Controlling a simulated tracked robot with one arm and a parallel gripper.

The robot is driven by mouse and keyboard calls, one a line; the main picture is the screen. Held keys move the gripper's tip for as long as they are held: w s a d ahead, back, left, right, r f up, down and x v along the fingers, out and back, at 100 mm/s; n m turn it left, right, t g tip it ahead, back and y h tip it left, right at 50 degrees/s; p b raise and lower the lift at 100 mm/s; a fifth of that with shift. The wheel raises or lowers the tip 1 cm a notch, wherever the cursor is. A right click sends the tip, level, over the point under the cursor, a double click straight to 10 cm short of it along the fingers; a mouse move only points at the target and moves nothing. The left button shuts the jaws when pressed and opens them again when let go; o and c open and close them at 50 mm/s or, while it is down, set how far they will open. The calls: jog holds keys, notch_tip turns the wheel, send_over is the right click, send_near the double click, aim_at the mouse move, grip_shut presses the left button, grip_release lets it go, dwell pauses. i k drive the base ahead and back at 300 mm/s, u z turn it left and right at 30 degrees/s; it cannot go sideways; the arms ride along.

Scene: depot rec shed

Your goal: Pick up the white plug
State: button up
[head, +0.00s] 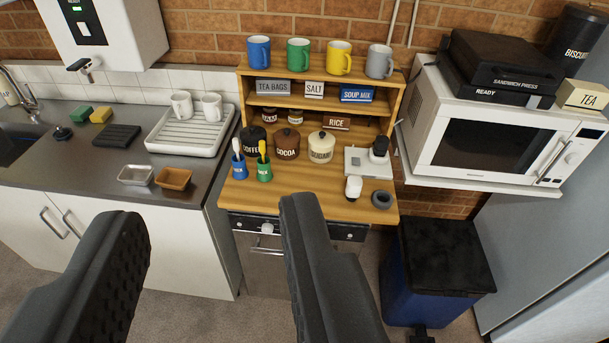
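A small white object (354,187), which looks like the white plug, is at the front right of the wooden worktop (310,207). It is just in front of a pale grey block (357,160) that has a black piece (379,149) on its right end. I cannot tell whether the white object touches the block. A dark grey ring (381,200) lies to its right. My gripper (212,212) is open, with nothing between its two dark fingers. The white object appears beyond and to the right of the right fingertip, clear of both fingers.
Cocoa (287,144) and cream (321,147) jars, a coffee jar (252,140) and two cups with brushes (264,171) stand left of the block. A shelf with mugs rises behind. A microwave (506,132) is at right, above a blue bin (437,270).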

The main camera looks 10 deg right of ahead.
aim_at(354, 184)
jog(key=u, duration=0.2)
jog(key=i, duration=1.7)
jog(key=z, duration=0.75)
